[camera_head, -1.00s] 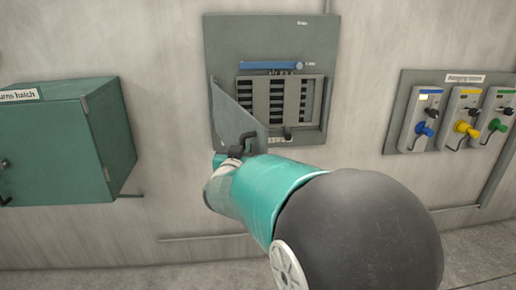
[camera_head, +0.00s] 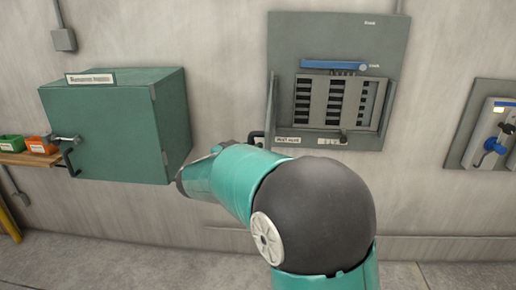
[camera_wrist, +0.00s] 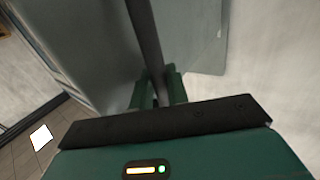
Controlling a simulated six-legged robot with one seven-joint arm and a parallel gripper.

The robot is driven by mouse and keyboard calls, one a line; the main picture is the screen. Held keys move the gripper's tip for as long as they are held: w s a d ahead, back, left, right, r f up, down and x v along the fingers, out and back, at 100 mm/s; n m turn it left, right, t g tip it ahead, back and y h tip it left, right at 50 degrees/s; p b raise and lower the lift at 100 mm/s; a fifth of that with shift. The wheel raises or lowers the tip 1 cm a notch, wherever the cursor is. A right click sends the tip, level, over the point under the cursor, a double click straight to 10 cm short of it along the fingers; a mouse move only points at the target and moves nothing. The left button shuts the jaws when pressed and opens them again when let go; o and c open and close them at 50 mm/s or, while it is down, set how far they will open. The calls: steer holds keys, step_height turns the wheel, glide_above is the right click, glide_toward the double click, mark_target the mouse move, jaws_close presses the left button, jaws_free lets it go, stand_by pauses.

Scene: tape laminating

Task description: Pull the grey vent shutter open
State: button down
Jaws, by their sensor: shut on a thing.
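The grey vent shutter (camera_head: 271,108) stands out from the left side of the grey vent panel (camera_head: 390,40) in the head view, seen nearly edge-on. The vent's slatted opening (camera_head: 336,102) is uncovered. The shutter's dark handle (camera_head: 256,137) shows at its lower edge, just above my teal arm. In the wrist view my gripper (camera_wrist: 158,82) has its two green fingers shut around the dark handle bar (camera_wrist: 146,35), with the grey shutter face (camera_wrist: 85,45) behind it. In the head view my fingers are hidden behind my arm.
A teal wall cabinet (camera_head: 110,125) stands left of the vent, close to my wrist. Orange (camera_head: 40,146) and green (camera_head: 11,142) bins sit on a shelf at far left. A panel with a blue plug (camera_head: 493,147) is at the right. The floor below is clear.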

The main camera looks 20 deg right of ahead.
steer(key=c, duration=1.4)
jaws_free()
steer(key=v, duration=1.3)
steer(key=shift+s+a, duration=0.25)
steer(key=shift+a, duration=0.05)
